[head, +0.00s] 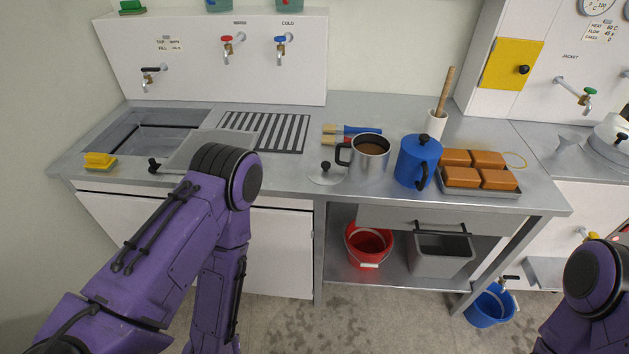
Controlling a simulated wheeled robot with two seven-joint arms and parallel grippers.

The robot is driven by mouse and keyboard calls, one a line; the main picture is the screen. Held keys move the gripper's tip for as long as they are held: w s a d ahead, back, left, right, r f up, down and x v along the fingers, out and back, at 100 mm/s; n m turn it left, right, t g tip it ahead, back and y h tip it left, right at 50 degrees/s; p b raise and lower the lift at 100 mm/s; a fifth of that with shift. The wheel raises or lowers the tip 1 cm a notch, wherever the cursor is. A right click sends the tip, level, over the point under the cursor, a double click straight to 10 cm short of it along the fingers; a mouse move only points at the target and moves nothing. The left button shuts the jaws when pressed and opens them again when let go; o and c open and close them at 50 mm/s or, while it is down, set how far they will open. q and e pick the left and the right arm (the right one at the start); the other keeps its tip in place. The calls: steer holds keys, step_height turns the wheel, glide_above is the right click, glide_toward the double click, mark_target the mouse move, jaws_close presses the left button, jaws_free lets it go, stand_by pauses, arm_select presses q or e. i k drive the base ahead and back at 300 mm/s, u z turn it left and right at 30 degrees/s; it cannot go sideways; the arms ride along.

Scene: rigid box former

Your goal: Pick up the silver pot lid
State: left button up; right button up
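The silver pot lid (322,179) lies flat on the steel counter, its small black knob upward, in front of an open steel pot (372,160) with brown contents. Nothing is on the lid. My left arm bends on the left side of the head view, its elbow over the counter's front edge to the left of the lid, and its forearm runs down out of the picture. My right arm shows only in part at the lower right corner. Neither gripper is in view.
A blue pot (414,163), a tray of orange-brown blocks (480,189) and brushes (350,129) stand near the steel pot. A striped mat (280,132) and a sink (140,131) are to the left. A red bucket (369,243) stands on the lower shelf.

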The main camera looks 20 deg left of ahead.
mark_target(324, 172)
steer(key=u, duration=0.65)
steer(key=i, duration=1.15)
steer(key=z, duration=0.15)
